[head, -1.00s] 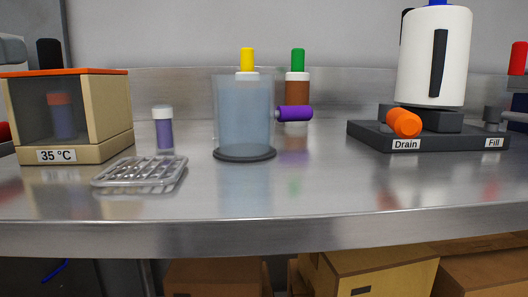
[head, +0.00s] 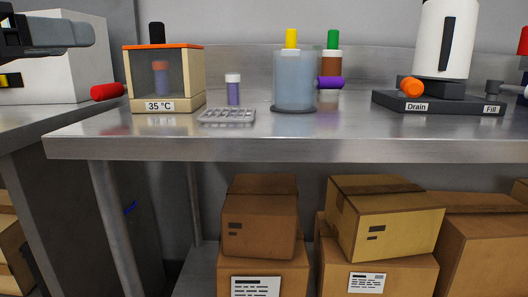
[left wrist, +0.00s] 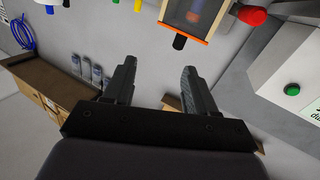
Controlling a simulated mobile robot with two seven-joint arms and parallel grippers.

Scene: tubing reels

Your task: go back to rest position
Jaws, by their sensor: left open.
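My left gripper (head: 82,34) shows at the upper left edge of the head view, in front of a white box-shaped machine and above the left counter. In the left wrist view my left gripper (left wrist: 159,68) has its two dark fingers spread apart, with nothing between them. It touches nothing that I can see. My right gripper is not recognisable in either view.
Cardboard boxes (head: 260,215) lie below. A white machine (head: 75,80) stands left.

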